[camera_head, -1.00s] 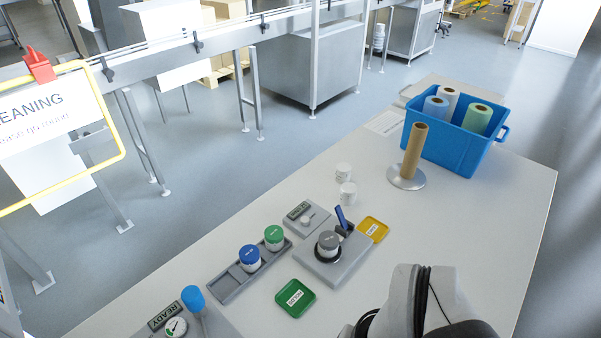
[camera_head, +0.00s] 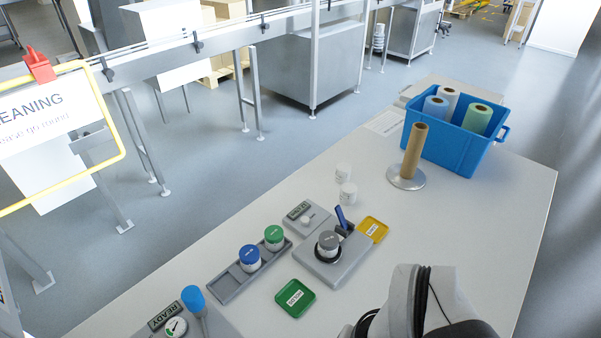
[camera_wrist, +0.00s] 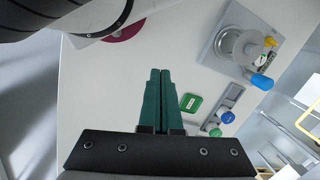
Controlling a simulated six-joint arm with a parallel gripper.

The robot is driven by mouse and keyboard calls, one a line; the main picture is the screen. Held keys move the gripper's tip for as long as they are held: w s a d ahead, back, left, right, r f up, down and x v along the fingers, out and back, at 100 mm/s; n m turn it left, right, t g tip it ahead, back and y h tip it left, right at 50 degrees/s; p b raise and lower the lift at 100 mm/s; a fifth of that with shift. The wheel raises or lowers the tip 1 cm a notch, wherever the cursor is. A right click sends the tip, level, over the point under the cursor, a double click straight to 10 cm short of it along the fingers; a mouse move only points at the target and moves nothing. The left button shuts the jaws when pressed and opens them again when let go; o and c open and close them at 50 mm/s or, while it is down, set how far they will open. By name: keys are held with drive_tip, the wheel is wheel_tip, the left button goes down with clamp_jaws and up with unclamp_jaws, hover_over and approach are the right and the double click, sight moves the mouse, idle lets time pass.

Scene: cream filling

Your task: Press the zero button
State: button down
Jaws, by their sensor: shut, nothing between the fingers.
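A small grey unit with a dark display (camera_head: 298,211) and a round white button (camera_head: 305,220) stands at the table's middle in the head view. I cannot read a label on the button. Just in front of it is a grey platform (camera_head: 322,268) with a grey-lidded jar (camera_head: 328,243) on it. My gripper (camera_wrist: 160,72) shows in the wrist view, its two green fingers together and empty, above bare table and apart from the unit. The button cannot be made out in the wrist view. In the head view only part of my arm shows, at the lower right.
A rack (camera_head: 228,287) holds blue-lidded and green-lidded jars. Green (camera_head: 283,303) and yellow (camera_head: 383,226) trays lie nearby. A blue-knobbed lever (camera_head: 194,300) stands front left, a cardboard tube (camera_head: 414,150) and blue crate (camera_head: 470,155) farther back.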

idle(0.3)
drive_tip(key=m+t+y, duration=0.2)
drive_tip(key=m+t, duration=0.6)
drive_tip(key=m, duration=0.8)
hover_over(308, 222)
wheel_tip(308, 222, down, 8)
drive_tip(key=shift+r, duration=0.2)
drive_tip(key=shift+f, duration=4.4)
